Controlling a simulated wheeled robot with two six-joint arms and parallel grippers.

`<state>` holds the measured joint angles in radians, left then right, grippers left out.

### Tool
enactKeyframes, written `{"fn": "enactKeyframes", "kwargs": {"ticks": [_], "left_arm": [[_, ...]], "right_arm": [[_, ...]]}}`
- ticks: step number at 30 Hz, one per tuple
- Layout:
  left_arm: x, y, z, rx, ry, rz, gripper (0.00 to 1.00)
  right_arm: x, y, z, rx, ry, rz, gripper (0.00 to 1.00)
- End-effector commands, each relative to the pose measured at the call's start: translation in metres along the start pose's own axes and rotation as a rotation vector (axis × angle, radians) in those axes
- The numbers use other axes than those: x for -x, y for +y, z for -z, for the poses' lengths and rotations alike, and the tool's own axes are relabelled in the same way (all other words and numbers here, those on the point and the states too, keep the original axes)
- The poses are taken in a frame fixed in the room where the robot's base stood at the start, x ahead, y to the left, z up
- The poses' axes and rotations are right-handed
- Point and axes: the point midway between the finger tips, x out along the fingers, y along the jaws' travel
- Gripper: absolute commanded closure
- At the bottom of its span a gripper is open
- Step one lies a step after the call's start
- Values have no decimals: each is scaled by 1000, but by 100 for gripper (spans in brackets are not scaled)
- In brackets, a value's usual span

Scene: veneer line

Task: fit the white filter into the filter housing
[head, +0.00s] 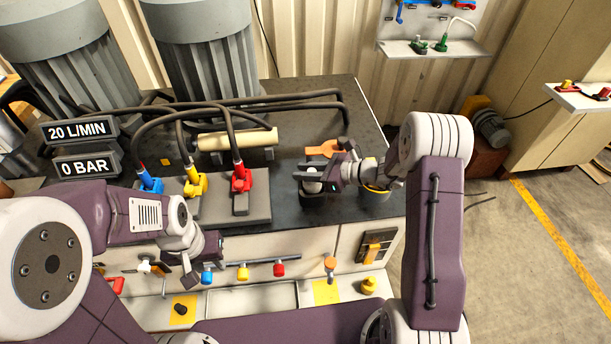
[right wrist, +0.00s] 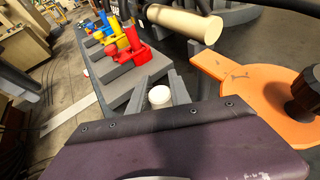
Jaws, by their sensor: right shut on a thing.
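The white filter (head: 313,185) shows as a small white top between the fingers of my right gripper (head: 309,178), which is shut on it. In the right wrist view the round white end of the filter (right wrist: 160,96) sits between the two grey fingers of the gripper (right wrist: 159,92). A dark cup (head: 312,199), which looks like the filter housing, stands on the bench directly below. I cannot tell how far the filter is inside it. My left gripper (head: 188,276) hangs in front of the bench, away from the filter; its finger gap is unclear.
An orange tool (head: 322,150) with a dark knob lies behind the right gripper. A yellowish cup (head: 374,194) stands to its right. The grey valve block (head: 258,208) with blue, yellow and red hose fittings is to the left, a cream cylinder (head: 237,140) behind.

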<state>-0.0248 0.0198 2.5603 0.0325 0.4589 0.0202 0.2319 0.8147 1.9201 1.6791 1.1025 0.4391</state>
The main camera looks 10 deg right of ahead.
Motion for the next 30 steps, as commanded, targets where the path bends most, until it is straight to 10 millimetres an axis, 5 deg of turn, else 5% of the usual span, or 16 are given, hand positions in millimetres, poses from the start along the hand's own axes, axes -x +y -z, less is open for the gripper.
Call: {"fn": "enactKeyframes", "kwargs": {"ticks": [3, 4, 6, 17, 30], "left_arm": [[2, 0, 1, 0, 1, 0, 64], [2, 0, 1, 0, 1, 0, 64], [2, 0, 0, 0, 1, 0, 64], [2, 0, 0, 0, 1, 0, 64], [-6, 0, 0, 0, 1, 0, 64]], "right_arm": [[1, 0, 1, -1, 10, 2, 100], [1, 0, 2, -1, 11, 2, 68], [1, 0, 1, -1, 10, 2, 54], [6, -1, 0, 0, 8, 3, 54], [94, -1, 0, 0, 8, 6, 54]]}}
